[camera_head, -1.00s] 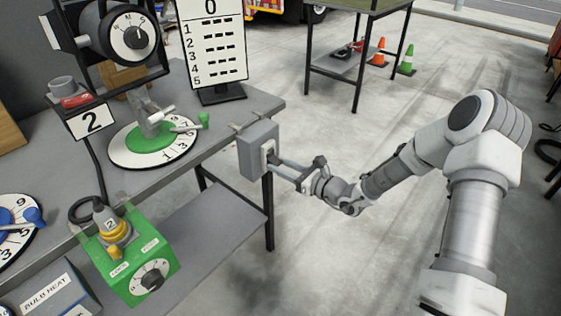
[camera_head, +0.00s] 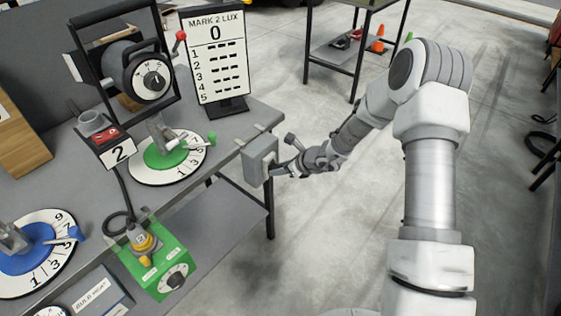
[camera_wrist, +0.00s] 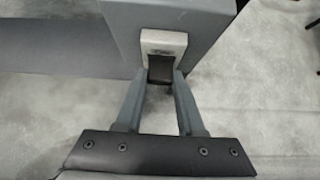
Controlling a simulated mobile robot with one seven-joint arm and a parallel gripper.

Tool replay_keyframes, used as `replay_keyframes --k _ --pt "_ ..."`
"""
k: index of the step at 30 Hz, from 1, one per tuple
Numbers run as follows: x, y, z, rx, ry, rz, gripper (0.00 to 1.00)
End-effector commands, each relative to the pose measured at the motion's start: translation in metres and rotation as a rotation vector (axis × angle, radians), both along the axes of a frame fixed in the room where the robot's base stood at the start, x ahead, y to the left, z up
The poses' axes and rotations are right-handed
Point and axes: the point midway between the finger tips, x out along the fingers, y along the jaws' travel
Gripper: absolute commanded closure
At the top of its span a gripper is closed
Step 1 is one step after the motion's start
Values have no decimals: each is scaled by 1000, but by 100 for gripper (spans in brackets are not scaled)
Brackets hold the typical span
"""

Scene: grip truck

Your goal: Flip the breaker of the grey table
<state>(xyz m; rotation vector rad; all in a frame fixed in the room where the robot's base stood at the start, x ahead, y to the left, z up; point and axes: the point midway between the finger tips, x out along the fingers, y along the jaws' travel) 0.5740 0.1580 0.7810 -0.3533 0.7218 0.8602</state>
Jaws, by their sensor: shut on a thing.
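The breaker is a grey box (camera_head: 259,160) fixed at the right end of the grey table (camera_head: 88,172). In the wrist view the grey box (camera_wrist: 180,22) fills the top, with a pale switch plate (camera_wrist: 163,44) on its face. A dark switch lever (camera_wrist: 160,70) sits in the plate's lower part. My gripper (camera_wrist: 160,80) is at the plate, its two fingers closed in on either side of the dark lever. In the head view my gripper (camera_head: 277,170) reaches the box from the right. The exact contact at the fingertips is partly hidden.
On the table are a lamp (camera_head: 140,75), a display board reading 0 (camera_head: 214,60), a green dial (camera_head: 165,155) and a blue dial (camera_head: 35,250). A green control box (camera_head: 155,262) is at the table's front. Open concrete floor (camera_head: 330,240) lies to the right.

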Motion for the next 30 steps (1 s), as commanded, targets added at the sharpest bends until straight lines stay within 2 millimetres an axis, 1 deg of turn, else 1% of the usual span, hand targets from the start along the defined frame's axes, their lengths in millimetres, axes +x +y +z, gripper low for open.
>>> replay_keyframes --k 1,6,18,30 --pt "0 0 8 -19 15 1 100" --pt "1 1 11 -73 57 0 100" --pt "2 2 10 -154 121 -2 100" --pt "2 3 8 -173 135 -2 100"
